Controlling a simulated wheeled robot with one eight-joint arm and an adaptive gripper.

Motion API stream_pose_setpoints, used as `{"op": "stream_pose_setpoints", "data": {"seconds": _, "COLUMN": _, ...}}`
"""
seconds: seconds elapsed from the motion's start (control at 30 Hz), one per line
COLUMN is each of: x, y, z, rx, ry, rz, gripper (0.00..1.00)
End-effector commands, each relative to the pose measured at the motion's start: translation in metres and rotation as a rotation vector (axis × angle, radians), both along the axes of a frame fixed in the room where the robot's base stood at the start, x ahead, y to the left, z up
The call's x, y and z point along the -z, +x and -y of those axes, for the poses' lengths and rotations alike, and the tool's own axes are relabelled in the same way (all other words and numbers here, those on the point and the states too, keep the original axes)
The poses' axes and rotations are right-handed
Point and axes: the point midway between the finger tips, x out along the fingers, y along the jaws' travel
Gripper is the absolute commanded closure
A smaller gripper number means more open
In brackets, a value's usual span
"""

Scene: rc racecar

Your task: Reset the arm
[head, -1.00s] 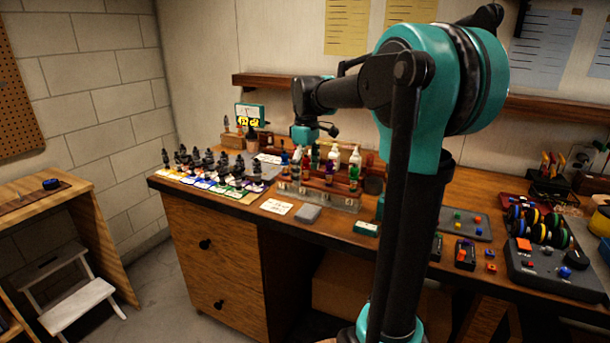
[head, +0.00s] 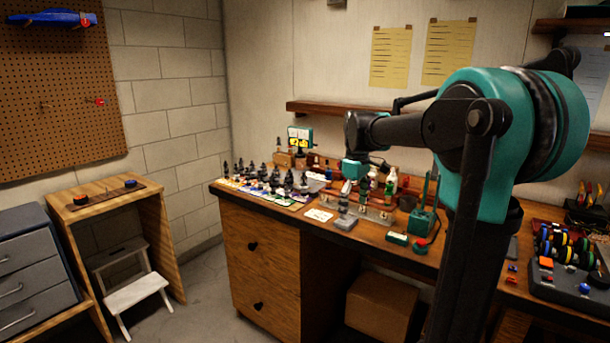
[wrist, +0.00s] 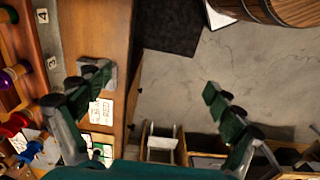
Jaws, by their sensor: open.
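My arm (head: 480,150), teal and black, fills the right of the head view and reaches left over the workbench. In the wrist view my gripper (wrist: 155,102) is open, its two green-padded fingers wide apart with nothing between them. Below it are the bench's front edge and the grey floor. The left finger appears over the bench, close to a small grey block (wrist: 110,74) and a written card (wrist: 101,110); I cannot tell whether it touches them. In the head view the fingers are hard to make out against the bench clutter.
The wooden workbench (head: 262,240) holds several dark figures on coloured cards and a rack of bottles. A grey block (head: 346,222) lies near its front edge. A white step stool (head: 137,292) stands by a small wooden table (head: 165,215). A barrel (wrist: 285,8) shows in the wrist view.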

Motion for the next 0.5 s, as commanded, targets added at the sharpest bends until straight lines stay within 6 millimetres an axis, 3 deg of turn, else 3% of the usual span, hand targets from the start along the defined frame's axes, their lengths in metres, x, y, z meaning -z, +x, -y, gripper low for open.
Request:
{"op": "stream_pose_setpoints", "data": {"seconds": 0.27, "x": 0.03, "y": -0.023, "z": 0.008, "rx": 0.118, "ry": 0.008, "rz": 0.045, "gripper": 0.07}}
{"op": "stream_pose_setpoints", "data": {"seconds": 0.5, "x": 0.072, "y": -0.059, "z": 0.019, "rx": 0.287, "ry": 0.026, "rz": 0.11, "gripper": 0.07}}
